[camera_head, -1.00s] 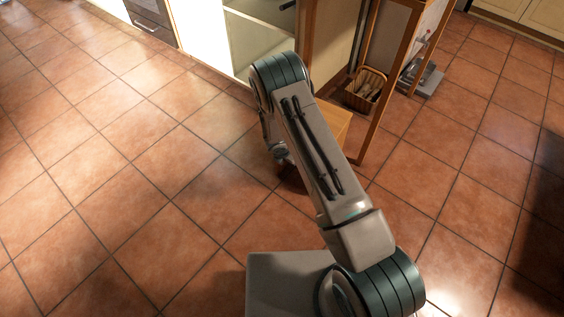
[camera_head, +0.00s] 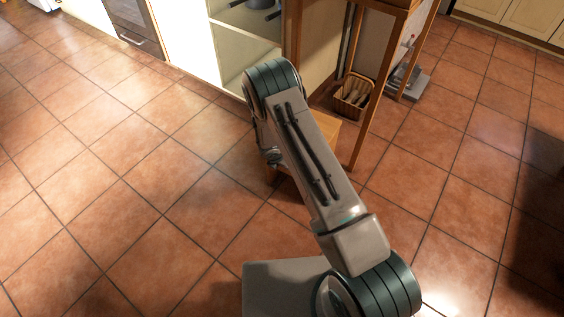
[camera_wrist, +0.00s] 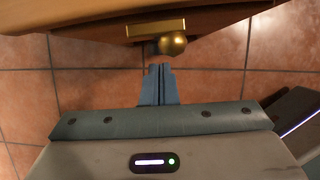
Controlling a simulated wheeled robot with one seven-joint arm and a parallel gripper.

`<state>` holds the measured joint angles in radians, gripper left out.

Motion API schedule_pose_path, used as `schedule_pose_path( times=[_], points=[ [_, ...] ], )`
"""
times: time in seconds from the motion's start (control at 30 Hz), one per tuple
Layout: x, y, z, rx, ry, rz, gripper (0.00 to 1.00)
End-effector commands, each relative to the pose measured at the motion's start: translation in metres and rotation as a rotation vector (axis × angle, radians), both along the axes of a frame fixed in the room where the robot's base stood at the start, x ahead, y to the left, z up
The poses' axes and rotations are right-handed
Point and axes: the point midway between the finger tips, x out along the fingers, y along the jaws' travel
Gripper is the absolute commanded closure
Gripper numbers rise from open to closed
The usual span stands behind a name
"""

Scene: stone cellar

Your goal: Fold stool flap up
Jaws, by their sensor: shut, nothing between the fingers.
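A wooden stool (camera_head: 325,137) stands low beside the tall wooden frame in the head view, mostly hidden behind my arm. In the wrist view a wooden panel, apparently the stool's flap (camera_wrist: 70,18), crosses the top of the picture. It carries a brass plate (camera_wrist: 155,28) and a round brass knob (camera_wrist: 173,43). My gripper (camera_wrist: 160,68) has its blue fingers together and empty. The fingertips are just below the knob in the picture, close to it. I cannot tell whether they touch it. In the head view the fingers are hidden by my arm.
A tall wooden table or frame (camera_head: 362,120) stands right of the stool, with a basket (camera_head: 352,95) and a grey object (camera_head: 408,82) beneath it. An open cabinet (camera_head: 235,45) is behind. The tiled floor (camera_head: 130,190) at left is clear.

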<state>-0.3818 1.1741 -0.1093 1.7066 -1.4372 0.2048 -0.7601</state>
Motion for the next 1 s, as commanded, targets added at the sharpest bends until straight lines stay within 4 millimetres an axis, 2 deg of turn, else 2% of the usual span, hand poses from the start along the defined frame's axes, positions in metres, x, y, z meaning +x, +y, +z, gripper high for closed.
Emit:
schedule_pose_path(
  times=[0.3,0.4,0.7,0.83,1.0],
  points=[
    [-0.023,0.026,-0.003,0.001,-0.001,0.005,1.00],
    [-0.014,0.018,0.029,0.002,-0.004,-0.004,1.00],
    [0.004,-0.003,0.080,0.001,-0.002,-0.015,1.00],
    [0.008,-0.004,0.091,0.001,-0.002,-0.010,1.00],
    [0.010,-0.004,0.095,0.000,0.000,-0.008,1.00]
  ],
)
